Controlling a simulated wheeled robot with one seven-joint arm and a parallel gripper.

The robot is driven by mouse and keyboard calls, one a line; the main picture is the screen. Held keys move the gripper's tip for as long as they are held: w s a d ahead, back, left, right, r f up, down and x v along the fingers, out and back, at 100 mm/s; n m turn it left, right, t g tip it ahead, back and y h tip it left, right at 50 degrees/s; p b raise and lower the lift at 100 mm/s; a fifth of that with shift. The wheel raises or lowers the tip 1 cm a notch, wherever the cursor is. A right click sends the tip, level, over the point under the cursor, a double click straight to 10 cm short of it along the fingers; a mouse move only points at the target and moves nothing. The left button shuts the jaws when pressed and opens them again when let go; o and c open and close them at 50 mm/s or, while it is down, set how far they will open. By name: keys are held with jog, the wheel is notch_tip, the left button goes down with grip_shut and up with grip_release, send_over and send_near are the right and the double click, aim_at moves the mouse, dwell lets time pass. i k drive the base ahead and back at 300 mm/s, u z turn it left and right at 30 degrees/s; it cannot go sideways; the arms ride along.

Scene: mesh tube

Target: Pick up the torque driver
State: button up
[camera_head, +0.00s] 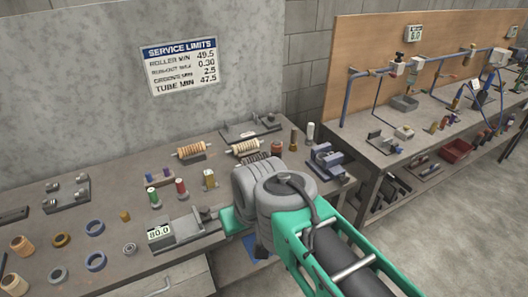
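I cannot make out the torque driver for certain. Small upright pieces stand on the near workbench (110,185): a red-topped one (181,187), a green-topped one (154,197) and a yellowish one (209,178). They are too small to tell whether one is the driver. My green and grey arm reaches in from the lower right over the bench's front edge and hides part of it. My gripper does not show.
Left on the bench lie several rings (95,228) and a grey fixture (66,194). A blue-grey clamp (326,160) stands at the right end. A second bench with blue pipework (375,70) stands right.

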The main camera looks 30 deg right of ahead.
aim_at(276, 145)
jog(key=z, duration=1.6)
jog(key=i, duration=1.15)
jog(key=u, duration=3.75)
